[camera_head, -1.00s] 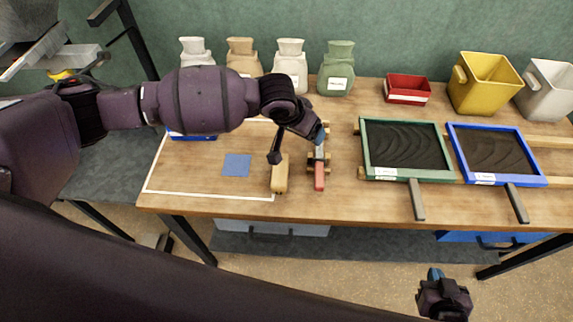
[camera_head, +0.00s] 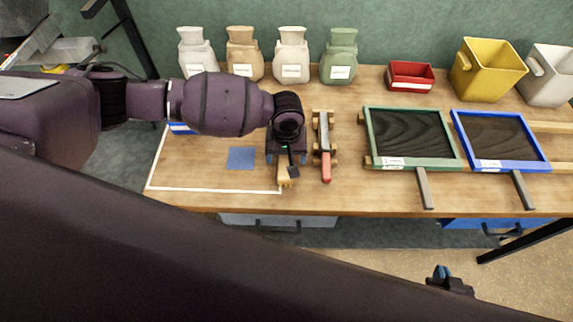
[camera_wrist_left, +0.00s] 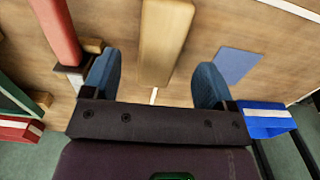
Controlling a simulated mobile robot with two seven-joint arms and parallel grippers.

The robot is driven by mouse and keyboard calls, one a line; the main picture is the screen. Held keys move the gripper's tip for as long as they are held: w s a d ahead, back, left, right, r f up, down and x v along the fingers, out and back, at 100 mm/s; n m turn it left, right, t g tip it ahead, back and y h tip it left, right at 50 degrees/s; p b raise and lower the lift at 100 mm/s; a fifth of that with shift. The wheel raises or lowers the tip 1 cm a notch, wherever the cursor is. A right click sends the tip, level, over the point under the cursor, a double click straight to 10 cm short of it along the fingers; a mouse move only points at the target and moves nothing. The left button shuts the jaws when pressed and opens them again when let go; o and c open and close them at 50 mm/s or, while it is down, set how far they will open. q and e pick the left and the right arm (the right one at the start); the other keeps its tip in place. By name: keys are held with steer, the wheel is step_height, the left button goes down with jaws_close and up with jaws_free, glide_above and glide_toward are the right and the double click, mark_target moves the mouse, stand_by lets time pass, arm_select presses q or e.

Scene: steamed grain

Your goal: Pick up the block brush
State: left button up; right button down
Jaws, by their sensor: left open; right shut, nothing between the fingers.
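The block brush, a tan wooden block (camera_head: 285,181), lies on the workbench near its front edge, partly hidden under my left gripper (camera_head: 286,160). In the left wrist view the block brush (camera_wrist_left: 164,42) lies ahead, between the lines of the two blue fingers. My left gripper (camera_wrist_left: 157,75) is open and points down, with nothing held. Whether the fingers reach down beside the brush cannot be told. My right gripper (camera_head: 441,274) is shut and empty, in front of the bench at the lower right.
A red-handled tool (camera_head: 326,166) lies on wooden rests just right of the brush. A blue square (camera_head: 241,158) is to its left. Green (camera_head: 455,149) and blue (camera_head: 541,150) framed trays stand to the right. Sacks (camera_head: 292,60) and bins (camera_head: 487,70) line the back.

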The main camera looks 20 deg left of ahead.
mark_target(286, 163)
arm_select(q)
steer(key=shift+f, duration=2.9)
steer(key=c, duration=1)
steer(key=shift+c, duration=0.2)
steer(key=shift+r, duration=0.15)
step_height(286, 163, up, 20)
